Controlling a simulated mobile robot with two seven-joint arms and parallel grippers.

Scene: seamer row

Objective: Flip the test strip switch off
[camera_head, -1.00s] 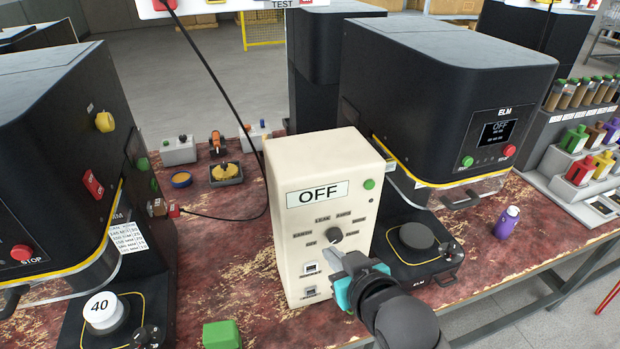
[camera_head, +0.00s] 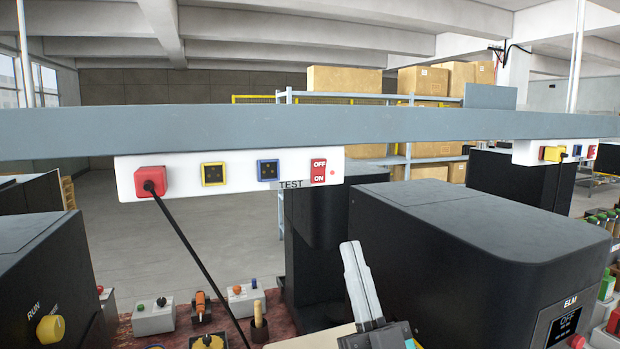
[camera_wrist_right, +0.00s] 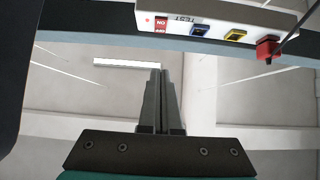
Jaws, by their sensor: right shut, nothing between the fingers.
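The test strip (camera_head: 235,172) is a white power strip on a grey overhead beam, labelled TEST. Its red switch (camera_head: 318,171) is at the strip's right end, marked OFF above and ON below, with a small red light beside it. The strip also shows in the right wrist view (camera_wrist_right: 200,27), with the switch (camera_wrist_right: 161,24) near its left end. My right gripper (camera_head: 352,248) is shut and empty, pointing up, below and a little right of the switch and apart from it. In the wrist view its fingers (camera_wrist_right: 160,75) point toward the strip. My left gripper is not in view.
A red plug (camera_head: 150,182) with a black cable hangs from the strip's left end. The beam (camera_head: 440,125) crosses the whole view. A black ELM machine (camera_head: 470,240) stands right of my gripper. Another strip (camera_head: 560,153) is at the far right.

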